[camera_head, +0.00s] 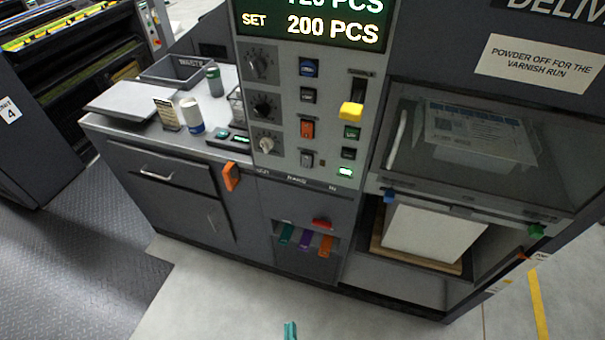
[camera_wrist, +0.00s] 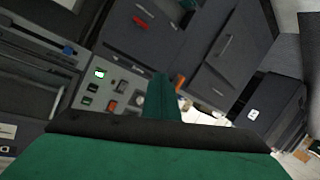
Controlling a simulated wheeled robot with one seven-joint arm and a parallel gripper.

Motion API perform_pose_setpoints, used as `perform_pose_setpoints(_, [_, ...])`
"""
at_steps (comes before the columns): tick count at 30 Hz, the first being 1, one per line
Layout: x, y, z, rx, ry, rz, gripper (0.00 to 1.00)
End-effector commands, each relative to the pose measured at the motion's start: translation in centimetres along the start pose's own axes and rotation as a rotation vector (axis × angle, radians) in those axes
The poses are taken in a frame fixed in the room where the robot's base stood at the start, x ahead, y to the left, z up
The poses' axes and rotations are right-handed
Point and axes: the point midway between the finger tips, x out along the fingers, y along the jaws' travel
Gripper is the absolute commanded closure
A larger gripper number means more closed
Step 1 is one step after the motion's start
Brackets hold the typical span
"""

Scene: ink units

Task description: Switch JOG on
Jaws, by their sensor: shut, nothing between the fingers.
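The grey control panel (camera_head: 284,112) stands upright in the middle of the head view. It carries black knobs (camera_head: 264,105), a blue rocker (camera_head: 309,67), an orange rocker (camera_head: 307,128), a grey toggle (camera_head: 307,159), a yellow lever (camera_head: 351,110) and green buttons (camera_head: 352,132), the lowest one (camera_head: 345,171) lit. The small labels are too blurred to tell which control is JOG. My gripper (camera_head: 290,330) shows only as a teal tip at the bottom edge, well apart from the panel. In the wrist view my gripper (camera_wrist: 163,90) is shut and empty, and the panel (camera_wrist: 113,88) appears tilted beyond it.
A counter (camera_head: 105,122) at left holds a grey bin (camera_head: 172,82), a cup (camera_head: 191,116) and a green can (camera_head: 215,82). An orange handle (camera_head: 231,176) sticks out below it. At right is a glass-fronted delivery bay (camera_head: 470,150). The floor (camera_head: 220,300) in front is clear.

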Motion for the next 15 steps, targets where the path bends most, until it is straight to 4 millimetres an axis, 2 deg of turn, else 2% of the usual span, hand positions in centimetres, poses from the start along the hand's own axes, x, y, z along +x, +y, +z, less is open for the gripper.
perform_pose_setpoints(1, [1.9, -0.1, -0.7, -0.069, 0.009, 0.002, 1.0])
perform_pose_setpoints(6, [7.2, 0.1, -2.5, -0.311, -0.005, 0.02, 1.0])
perform_pose_setpoints(11, [11.8, 1.0, -5.2, -0.527, -0.028, 0.064, 1.0])
perform_pose_setpoints(15, [15.3, 2.2, -8.2, -0.702, -0.061, 0.119, 1.0])
